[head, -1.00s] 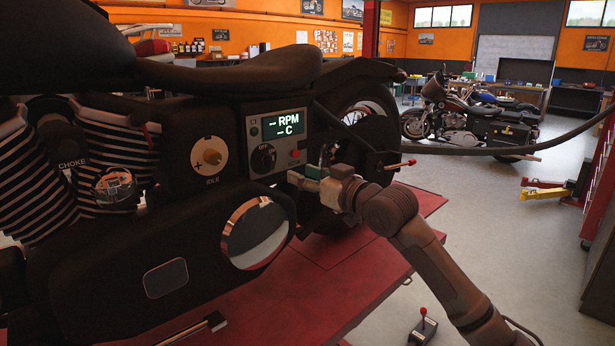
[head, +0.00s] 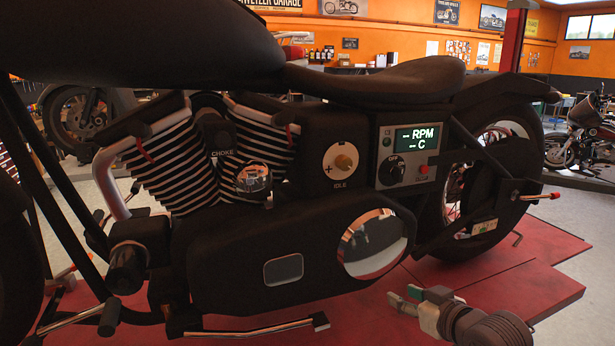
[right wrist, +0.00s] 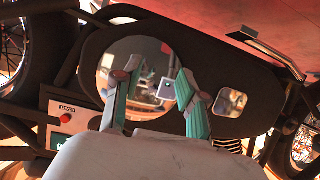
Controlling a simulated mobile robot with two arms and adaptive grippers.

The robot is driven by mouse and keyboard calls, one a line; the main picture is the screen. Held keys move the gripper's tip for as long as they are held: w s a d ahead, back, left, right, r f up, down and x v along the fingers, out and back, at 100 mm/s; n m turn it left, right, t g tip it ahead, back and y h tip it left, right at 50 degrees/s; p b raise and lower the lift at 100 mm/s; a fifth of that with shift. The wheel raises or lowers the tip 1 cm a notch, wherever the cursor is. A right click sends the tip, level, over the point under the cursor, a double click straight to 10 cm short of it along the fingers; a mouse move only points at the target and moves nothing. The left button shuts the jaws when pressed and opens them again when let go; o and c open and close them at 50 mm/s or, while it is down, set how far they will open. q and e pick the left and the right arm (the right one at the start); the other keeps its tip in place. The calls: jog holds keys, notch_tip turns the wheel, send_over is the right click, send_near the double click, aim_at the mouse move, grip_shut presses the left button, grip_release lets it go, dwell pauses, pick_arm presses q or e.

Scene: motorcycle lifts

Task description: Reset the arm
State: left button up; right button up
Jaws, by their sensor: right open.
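My right gripper (head: 408,299) is open and empty, low in front of the motorcycle's rear part in the head view. Its two fingers also show in the right wrist view (right wrist: 152,92), spread in front of the round mirror-like cover (right wrist: 138,75). That cover (head: 374,243) sits on the dark side case of the motorcycle (head: 225,265). The gripper appears apart from the motorcycle. My left gripper is not in view.
A control box (head: 405,157) with a display reading "-- RPM -- C", an OFF dial and a red button is mounted under the seat (head: 380,85). An idle knob (head: 343,163) is left of it. The red lift platform (head: 540,285) lies below. Grey floor is free at right.

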jog(key=s+a+f+g+h, duration=0.2)
jog(key=s+f+g, duration=0.2)
jog(key=s+f, duration=1.05)
jog(key=s+d+f+m+g+h, duration=0.1)
jog(key=s+f+g, duration=0.25)
jog(key=s, duration=0.65)
jog(key=s+d+f+m+g+h, duration=0.15)
jog(key=s+f, duration=0.25)
jog(key=s, duration=0.6)
notch_tip(320, 180, down, 26)
jog(key=s+g, duration=0.1)
jog(key=g, duration=0.1)
jog(key=s+d+f, duration=0.2)
jog(key=s+f, duration=1.4)
jog(key=shift+s+g, duration=0.4)
jog(key=shift+n, duration=0.25)
